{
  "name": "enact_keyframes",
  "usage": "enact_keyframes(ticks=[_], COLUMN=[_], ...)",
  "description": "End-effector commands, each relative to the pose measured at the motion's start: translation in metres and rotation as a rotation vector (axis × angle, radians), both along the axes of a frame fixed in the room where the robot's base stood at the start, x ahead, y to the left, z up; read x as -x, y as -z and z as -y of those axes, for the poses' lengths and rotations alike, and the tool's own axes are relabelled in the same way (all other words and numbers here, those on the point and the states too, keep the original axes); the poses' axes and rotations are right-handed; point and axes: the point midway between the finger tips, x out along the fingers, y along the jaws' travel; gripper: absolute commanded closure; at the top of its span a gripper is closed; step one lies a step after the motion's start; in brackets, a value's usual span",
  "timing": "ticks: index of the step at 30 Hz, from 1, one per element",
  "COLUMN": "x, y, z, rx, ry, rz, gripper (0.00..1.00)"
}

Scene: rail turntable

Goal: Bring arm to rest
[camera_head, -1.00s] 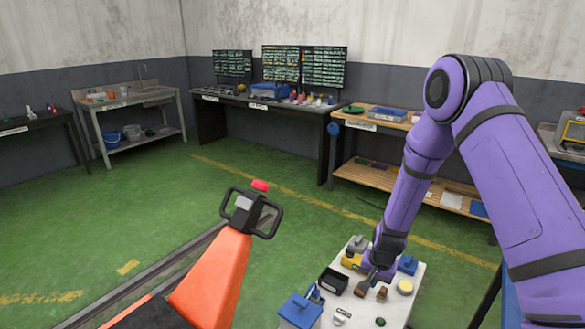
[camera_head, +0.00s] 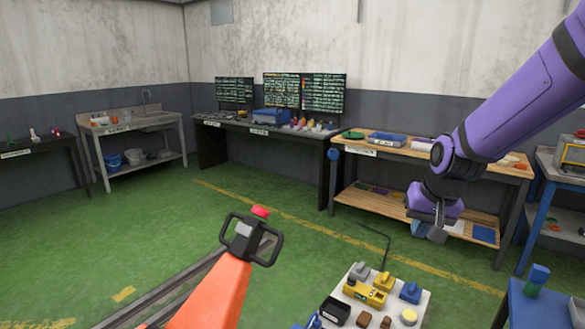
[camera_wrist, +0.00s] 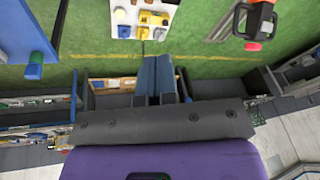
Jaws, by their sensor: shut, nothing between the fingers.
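My gripper (camera_head: 432,232) hangs at the right of the head view, at the lower end of my purple arm. It is raised clear of the small white table (camera_head: 420,312) below it. In the wrist view its two grey-blue fingers (camera_wrist: 156,76) lie side by side, shut with nothing between them. The white table's top also shows at the upper edge of the wrist view (camera_wrist: 115,33).
The white table holds a yellow device (camera_head: 365,292), a black bin (camera_head: 335,310) and several small items. A wooden workbench (camera_head: 470,167) stands behind my gripper. An orange post with a black handle (camera_head: 250,238) stands left. Green floor (camera_head: 170,225) is open.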

Motion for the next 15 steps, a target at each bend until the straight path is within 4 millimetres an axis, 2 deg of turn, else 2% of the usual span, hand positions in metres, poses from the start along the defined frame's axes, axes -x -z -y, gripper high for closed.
enact_keyframes(ticks=[1,6,15], x=[0.011,0.048,0.122], y=[-0.015,-0.053,-0.102], z=[0.002,0.009,0.02], rx=[0.006,0.028,0.076], ry=[-0.01,-0.045,-0.1], rz=[0.017,0.051,0.108], gripper=[1.0,1.0,1.0])
